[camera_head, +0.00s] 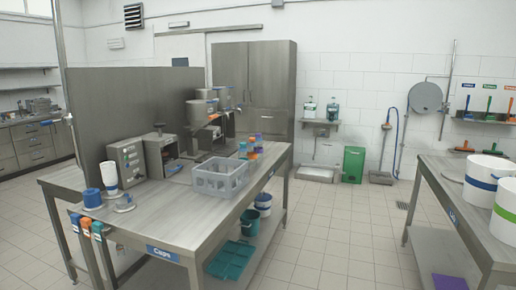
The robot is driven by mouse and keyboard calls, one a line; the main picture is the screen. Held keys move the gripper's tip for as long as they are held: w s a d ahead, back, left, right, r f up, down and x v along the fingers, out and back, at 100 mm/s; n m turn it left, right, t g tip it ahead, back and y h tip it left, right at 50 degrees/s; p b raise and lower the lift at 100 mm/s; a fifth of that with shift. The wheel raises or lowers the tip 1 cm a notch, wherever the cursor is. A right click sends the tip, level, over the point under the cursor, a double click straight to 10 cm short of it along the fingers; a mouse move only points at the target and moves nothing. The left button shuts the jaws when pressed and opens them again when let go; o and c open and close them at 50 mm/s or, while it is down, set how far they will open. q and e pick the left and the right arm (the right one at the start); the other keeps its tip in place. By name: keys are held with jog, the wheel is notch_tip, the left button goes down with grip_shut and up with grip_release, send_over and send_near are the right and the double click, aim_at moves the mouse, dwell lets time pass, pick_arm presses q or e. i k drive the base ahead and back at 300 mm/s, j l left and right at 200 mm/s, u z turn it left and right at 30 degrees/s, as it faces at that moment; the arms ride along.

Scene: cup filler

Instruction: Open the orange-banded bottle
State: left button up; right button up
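Small blue, orange and purple items stand close together by the machines on the steel table. An orange item (259,149) is among them; it is too small to tell whether it is a bottle with a band or a cup. At the table's near left corner, an orange-topped item (86,223) sits between a blue-topped one and a teal-topped one; I cannot tell what these are. No bottle with a clear orange band can be made out. Neither of my grippers is in view.
The steel table (180,222) holds a grey crate (221,182), a white cylinder with blue rings (110,175) and machines. A second table (450,200) at right bears white buckets (481,180). The tiled floor (345,230) between them is clear.

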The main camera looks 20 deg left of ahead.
aim_at(253, 147)
jog(key=i+u, duration=0.15)
jog(key=u, duration=0.2)
jog(key=i+u, duration=0.1)
jog(key=u, duration=0.25)
jog(key=i+l+u, duration=0.1)
jog(key=u, duration=0.2)
jog(key=i+l+u, duration=0.2)
jog(key=i+l, duration=0.15)
jog(key=i+l+u, duration=0.15)
jog(key=i+l, duration=0.15)
jog(key=i+l+u, duration=0.2)
jog(key=l, duration=0.3)
jog(key=i+l+u, duration=0.15)
jog(key=i+l, duration=0.15)
jog(key=l, duration=0.2)
